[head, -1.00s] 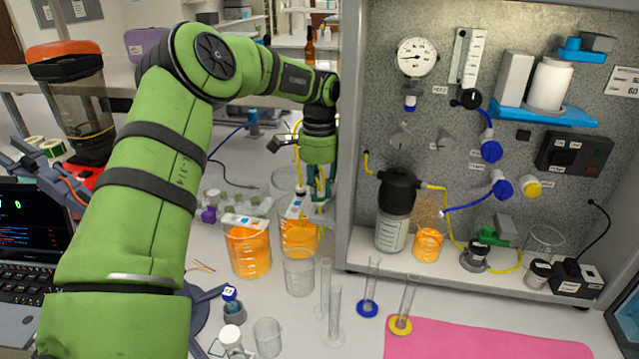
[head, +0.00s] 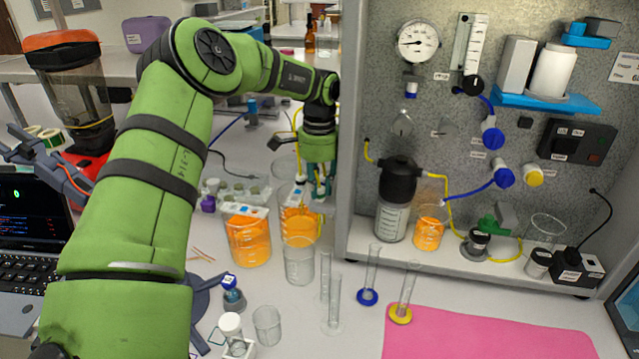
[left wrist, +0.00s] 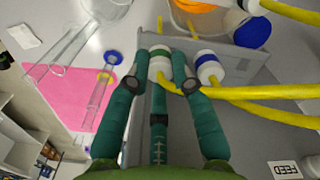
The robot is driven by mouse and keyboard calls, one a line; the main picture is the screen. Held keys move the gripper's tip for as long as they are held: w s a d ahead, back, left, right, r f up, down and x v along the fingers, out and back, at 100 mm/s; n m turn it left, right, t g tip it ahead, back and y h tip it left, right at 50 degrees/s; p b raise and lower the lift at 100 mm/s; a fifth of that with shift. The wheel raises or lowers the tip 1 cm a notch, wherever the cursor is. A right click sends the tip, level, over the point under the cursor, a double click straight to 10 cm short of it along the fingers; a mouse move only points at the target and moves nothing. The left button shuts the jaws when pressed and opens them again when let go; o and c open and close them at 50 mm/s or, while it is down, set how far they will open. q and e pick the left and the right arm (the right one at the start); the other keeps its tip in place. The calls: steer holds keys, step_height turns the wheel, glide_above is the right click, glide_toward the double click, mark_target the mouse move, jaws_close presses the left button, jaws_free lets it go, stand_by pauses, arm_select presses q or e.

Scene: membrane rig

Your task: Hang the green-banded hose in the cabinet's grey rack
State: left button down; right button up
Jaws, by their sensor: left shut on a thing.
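My left gripper (left wrist: 160,78) is shut on the white end of the green-banded hose (left wrist: 160,62), with one teal finger on each side. In the head view my left gripper (head: 320,185) is low beside the cabinet's left side, behind the beakers. A grey rack (left wrist: 255,72) lies just beyond the fingertips in the left wrist view; the held end overlaps it, and I cannot tell whether it is seated. A blue-banded hose end (left wrist: 208,68) is right beside the held one. The rack is not clearly seen in the head view. My right gripper is not in view.
Yellow hoses (left wrist: 265,93) run off to the right of the wrist view. Beakers of orange liquid (head: 248,240) and an empty beaker (head: 299,265) stand close in front of the gripper. Measuring cylinders (head: 370,275) stand by a pink mat (head: 480,335).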

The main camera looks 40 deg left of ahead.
arm_select(q)
steer(key=shift+f+b, duration=0.2)
steer(key=shift+b, duration=0.2)
stand_by(0.3)
steer(key=c, duration=1)
jaws_free()
steer(key=shift+r, duration=0.3)
step_height(320, 180, up, 12)
steer(key=shift+f, duration=0.25)
steer(key=shift+s+a+f, duration=0.1)
steer(key=shift+s, duration=0.05)
